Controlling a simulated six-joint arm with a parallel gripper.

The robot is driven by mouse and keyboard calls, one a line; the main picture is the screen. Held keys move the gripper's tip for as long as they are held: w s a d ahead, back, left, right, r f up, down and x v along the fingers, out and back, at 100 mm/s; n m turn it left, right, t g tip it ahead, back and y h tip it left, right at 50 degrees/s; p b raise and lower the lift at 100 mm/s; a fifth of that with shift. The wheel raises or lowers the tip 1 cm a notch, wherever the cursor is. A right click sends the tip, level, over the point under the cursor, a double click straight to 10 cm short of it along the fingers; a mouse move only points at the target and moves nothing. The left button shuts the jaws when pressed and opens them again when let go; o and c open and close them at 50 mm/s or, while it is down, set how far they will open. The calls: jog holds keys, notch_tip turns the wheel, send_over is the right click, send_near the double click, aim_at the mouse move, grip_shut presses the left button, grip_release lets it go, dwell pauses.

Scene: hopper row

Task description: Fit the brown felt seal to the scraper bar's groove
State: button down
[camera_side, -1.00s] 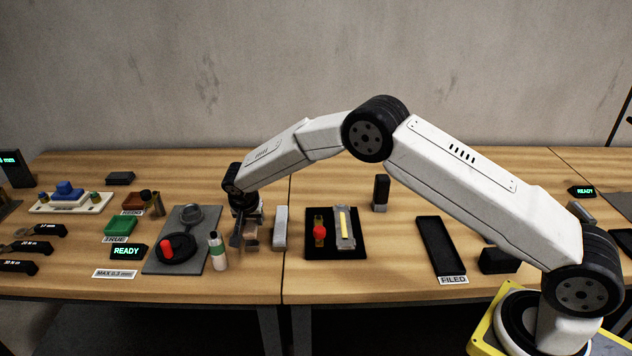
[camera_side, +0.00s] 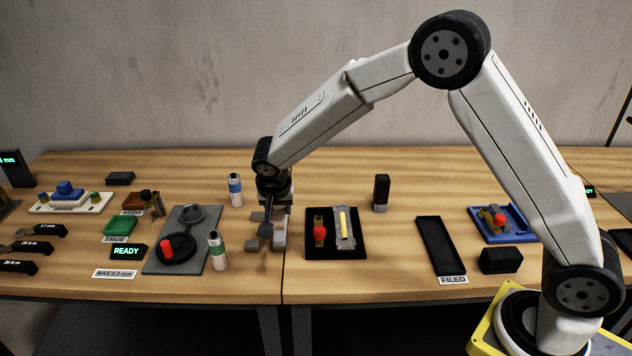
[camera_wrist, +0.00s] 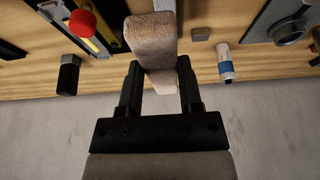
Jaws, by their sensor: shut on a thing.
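My gripper (camera_side: 268,222) is low over the wooden table, left of the black mat. In the wrist view its black fingers (camera_wrist: 158,78) are shut on a brown, rough-textured block, the felt seal (camera_wrist: 150,38). The seal sticks out beyond the fingertips. The light grey scraper bar (camera_side: 280,242) lies at the gripper's right side in the side view, partly covered by it. In the wrist view the bar's end (camera_wrist: 165,5) shows just past the seal. The groove is not visible, and I cannot tell whether seal and bar touch.
A small grey block (camera_wrist: 200,34) lies close by. A blue-banded bottle (camera_side: 236,188) stands behind left, and a green-banded bottle (camera_side: 217,252) front left beside a grey plate (camera_side: 190,262). The black mat (camera_side: 357,252) carries red-knobbed and yellow-striped parts. Bare table lies in front.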

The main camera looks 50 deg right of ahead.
jog(key=shift+s+d+r, duration=0.1)
jog(key=shift+s+r, duration=0.2)
jog(key=shift+s, duration=0.3)
jog(key=shift+s+r, duration=0.25)
jog(key=shift+s, duration=0.4)
jog(key=shift+s+d+r, duration=0.1)
jog(key=shift+s+r, duration=0.2)
jog(key=shift+s, duration=0.3)
jog(key=c, duration=1)
grip_release()
jog(key=shift+c, duration=0.2)
grip_shut()
jog(key=shift+d, duration=0.1)
